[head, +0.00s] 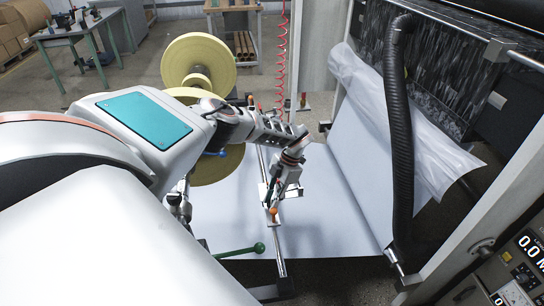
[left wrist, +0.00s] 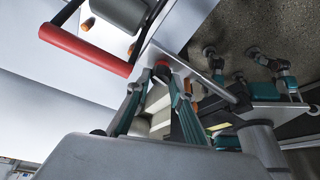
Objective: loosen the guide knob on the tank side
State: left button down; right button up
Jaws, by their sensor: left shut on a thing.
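My left arm reaches in from the left, and its left gripper (head: 272,200) points down at the guide bar (head: 279,240) in the middle of the head view. The fingertips are at a small orange knob (head: 273,211) on that bar. In the left wrist view the two teal and grey fingers of the left gripper (left wrist: 160,72) close in around a small reddish-orange knob top (left wrist: 162,64), which they mostly hide. The gripper is shut on this guide knob. How far the knob is turned cannot be seen. My right gripper is in neither view.
A green lever (head: 240,251) lies left of the bar. White paper (head: 325,215) spreads below and to the right. Yellow rolls (head: 205,55) stand behind. A black hose (head: 400,130) hangs at the right, beside a control panel (head: 520,265). A red handle (left wrist: 85,50) shows in the wrist view.

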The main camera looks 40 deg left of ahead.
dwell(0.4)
pick_arm(q)
jog(key=c, duration=2)
grip_release()
jog(key=shift+c, duration=0.2)
jog(key=v, duration=1.2)
